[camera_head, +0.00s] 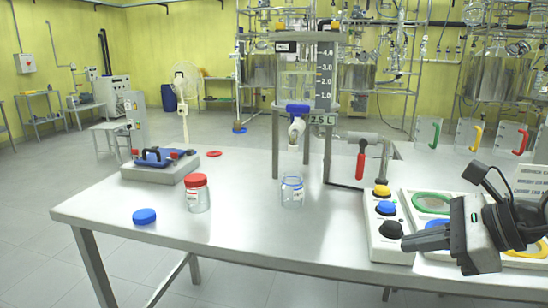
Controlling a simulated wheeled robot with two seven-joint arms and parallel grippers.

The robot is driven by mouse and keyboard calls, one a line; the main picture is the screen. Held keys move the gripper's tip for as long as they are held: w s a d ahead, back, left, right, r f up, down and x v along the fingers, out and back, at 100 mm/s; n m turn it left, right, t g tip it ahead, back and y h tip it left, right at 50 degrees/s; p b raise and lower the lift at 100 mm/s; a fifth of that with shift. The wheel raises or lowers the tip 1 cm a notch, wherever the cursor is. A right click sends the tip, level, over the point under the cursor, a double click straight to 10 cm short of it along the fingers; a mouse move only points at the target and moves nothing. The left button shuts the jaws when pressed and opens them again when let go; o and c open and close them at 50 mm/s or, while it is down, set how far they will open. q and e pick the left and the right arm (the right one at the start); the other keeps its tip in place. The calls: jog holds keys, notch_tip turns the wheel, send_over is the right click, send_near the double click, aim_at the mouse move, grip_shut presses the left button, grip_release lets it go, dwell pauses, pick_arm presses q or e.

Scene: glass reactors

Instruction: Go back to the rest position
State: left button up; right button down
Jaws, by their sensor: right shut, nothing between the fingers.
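My right gripper (408,243) comes in from the right edge, over the right end of the steel table (255,240). It is dark grey, points left, and its fingers are together with nothing between them. It hangs in front of the control panel (385,248) and partly hides it. I cannot tell how high it is above the panel. My left gripper is not in view.
A red-capped jar (196,194), a blue lid (144,216) and an open jar (292,190) stand on the table. The open jar is under the reactor's valve (297,125). A red-handled lever (361,162) is behind the panel. The table's front middle is clear.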

jog(key=s+a+m+t+y+p, duration=0.1)
jog(key=s+a+m+y, duration=0.3)
jog(key=a+m+y, duration=0.5)
notch_tip(320, 180, down, 16)
jog(key=s+d+m+t+h+p, duration=0.25)
jog(key=m+t+h, duration=0.8)
jog(key=m, duration=2.05)
jog(key=s+a+f+m+g+h, duration=0.2)
jog(key=s+f+m+g+h, duration=0.1)
jog(key=s+f+m+g, duration=0.4)
notch_tip(320, 180, down, 3)
jog(key=s, duration=0.2)
jog(key=shift+s+a+m+g+h, duration=0.2)
jog(key=shift+s+m+g+h, duration=0.15)
jog(key=shift+s+m, duration=0.05)
